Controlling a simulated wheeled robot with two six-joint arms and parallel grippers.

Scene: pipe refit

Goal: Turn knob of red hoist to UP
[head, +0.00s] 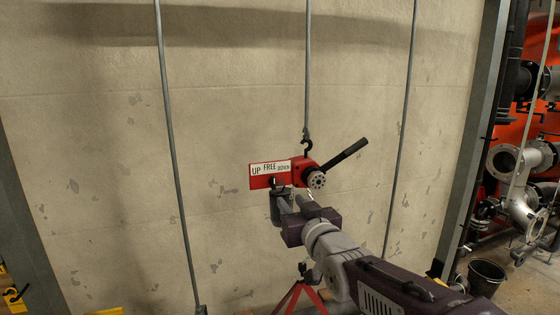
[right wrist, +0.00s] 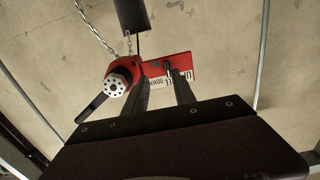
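The red hoist (head: 305,170) hangs from a hook on a grey rod in front of the wall. Its white label reads UP, FREE, DOWN from left to right in the head view. A small dark knob (head: 272,181) sits below the label, partly hidden; which mark it points at is unclear. In the right wrist view the hoist (right wrist: 122,72) appears upside down. My right gripper (head: 290,201) is just below the label plate. Its two fingers (right wrist: 162,82) stand apart, with tips close to the knob; contact cannot be told. My left gripper is not in view.
A black lever (head: 346,152) sticks out up and right from the hoist. Thin grey rods (head: 172,130) run down on both sides. A red tripod stand (head: 298,295) is below. Steel pipes (head: 525,190) and a black bucket (head: 487,275) are at right.

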